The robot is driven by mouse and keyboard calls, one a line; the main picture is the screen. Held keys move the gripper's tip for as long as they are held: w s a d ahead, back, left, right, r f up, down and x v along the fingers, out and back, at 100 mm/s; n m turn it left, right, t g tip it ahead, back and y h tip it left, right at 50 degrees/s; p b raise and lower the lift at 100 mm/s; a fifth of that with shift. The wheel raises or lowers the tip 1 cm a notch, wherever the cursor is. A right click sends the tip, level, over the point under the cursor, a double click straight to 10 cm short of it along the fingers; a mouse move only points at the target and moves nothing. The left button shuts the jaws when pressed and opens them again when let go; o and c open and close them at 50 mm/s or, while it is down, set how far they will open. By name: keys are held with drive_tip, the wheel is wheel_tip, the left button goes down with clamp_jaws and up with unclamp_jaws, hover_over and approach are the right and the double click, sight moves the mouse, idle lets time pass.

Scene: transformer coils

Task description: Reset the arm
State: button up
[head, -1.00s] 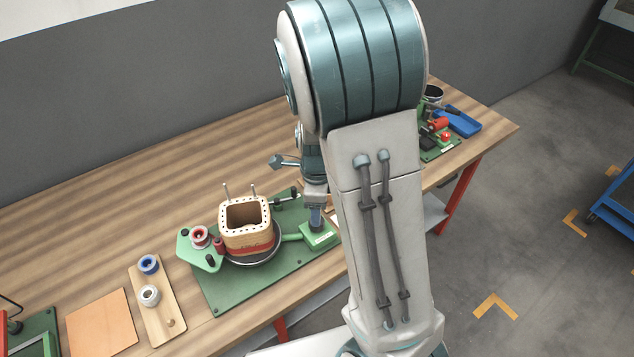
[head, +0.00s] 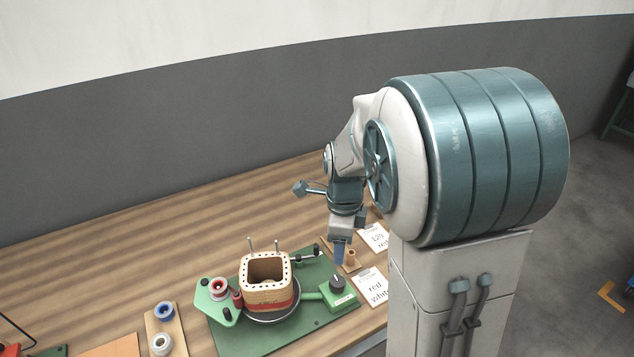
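A square coil former (head: 266,291) with a red band stands on the fixture's round turntable (head: 272,316).
A red spool (head: 218,286) sits on the fixture's left bracket. A blue spool (head: 164,311) and a white spool (head: 160,343) stand on a wooden strip at left. Labelled cards (head: 371,288) lie right of the fixture. The table's back left (head: 120,252) is clear.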

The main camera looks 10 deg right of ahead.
drive_tip(key=s+r+n+t, duration=0.1)
drive_tip(key=s+r+n, duration=0.3)
drive_tip(key=s+n, duration=0.3)
drive_tip(key=s+r+n+t, duration=0.2)
drive_tip(key=s+r+n, duration=0.3)
drive_tip(key=n, duration=1)
drive_tip(key=shift+s+r+t, duration=0.15)
drive_tip(key=shift+s+t, duration=0.15)
drive_tip(key=shift+s, duration=0.9)
drive_tip(key=n+g+b, duration=0.4)
drive_tip(key=n+b, duration=1.1)
drive_tip(key=b, duration=0.4)
hover_over(338, 281)
wheel_tip(338, 281, down, 10)
wheel_tip(338, 281, down, 13)
drive_tip(key=shift+f+b, duration=0.1)
drive_tip(key=shift+b, duration=1)
